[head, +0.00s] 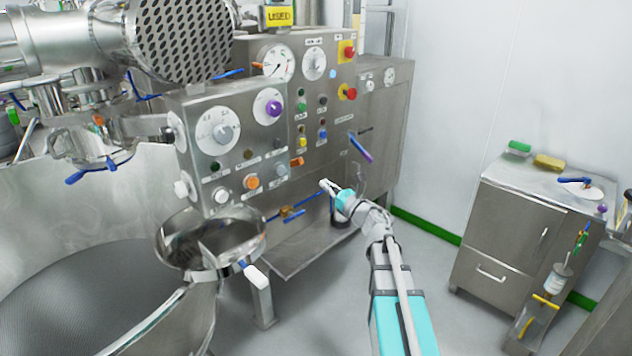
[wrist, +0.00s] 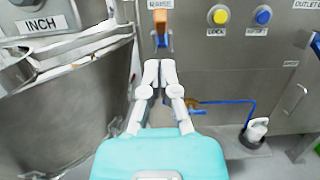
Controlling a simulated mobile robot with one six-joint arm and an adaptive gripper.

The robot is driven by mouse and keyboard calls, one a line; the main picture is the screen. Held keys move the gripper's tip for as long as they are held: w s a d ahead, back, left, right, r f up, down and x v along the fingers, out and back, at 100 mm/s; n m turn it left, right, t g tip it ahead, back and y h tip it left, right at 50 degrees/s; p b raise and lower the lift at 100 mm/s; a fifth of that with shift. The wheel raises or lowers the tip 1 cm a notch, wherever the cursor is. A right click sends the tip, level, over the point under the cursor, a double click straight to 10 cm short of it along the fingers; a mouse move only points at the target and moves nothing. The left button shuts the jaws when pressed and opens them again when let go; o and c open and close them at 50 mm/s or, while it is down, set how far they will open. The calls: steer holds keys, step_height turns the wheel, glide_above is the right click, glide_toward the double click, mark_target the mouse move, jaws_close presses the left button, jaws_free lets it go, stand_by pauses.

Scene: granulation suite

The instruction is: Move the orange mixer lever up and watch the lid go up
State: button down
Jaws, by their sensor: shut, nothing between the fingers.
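The orange lever (head: 297,162) sticks out from the lower part of the steel control panel (head: 330,110). In the wrist view, the orange lever (wrist: 161,20) is at the top centre, with a blue part under it and a label above. My gripper (head: 325,185) is in front of the panel, to the right of and below the lever in the head view. In the wrist view, my gripper (wrist: 160,66) has its fingertips together, below the lever and apart from it in the picture. It is empty. I cannot tell for sure which steel part is the lid.
A large open steel bowl (head: 60,215) fills the left. A smaller round steel vessel (head: 212,240) stands in front of the panel. A blue-handled lever (head: 361,149) juts out right of the orange one. A steel cabinet (head: 515,220) stands right, with clear floor between.

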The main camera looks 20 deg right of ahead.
steer(key=shift+s+d+r, duration=0.15)
steer(key=shift+s+d, duration=0.1)
steer(key=shift+s, duration=0.2)
steer(key=shift+s+d+r, duration=0.1)
steer(key=shift+s+d, duration=0.15)
steer(key=shift+s, duration=0.2)
stand_by(2.5)
steer(key=w+d+f+m+h, duration=0.1)
steer(key=d+f+m+h, duration=0.15)
steer(key=m+h, duration=0.65)
steer(key=d+f+m+h, duration=0.1)
steer(key=d+m+h, duration=0.3)
steer(key=m, duration=0.8)
steer(key=s+a+f+m+g, duration=0.4)
steer(key=s+f+m+g, duration=0.2)
steer(key=f+m, duration=0.25)
steer(key=s+a+f+m+g, duration=0.4)
steer(key=s+f+m+g, duration=0.25)
steer(key=f+m, duration=0.2)
steer(key=s+a+f+m+g+y, duration=0.25)
steer(key=s+a+m+g, duration=0.2)
steer(key=s+a, duration=0.45)
step_height(320, 180, up, 13)
steer(key=d+p, duration=0.1)
steer(key=p, duration=1.2)
steer(key=shift+s+g, duration=0.4)
steer(key=shift+s, duration=0.05)
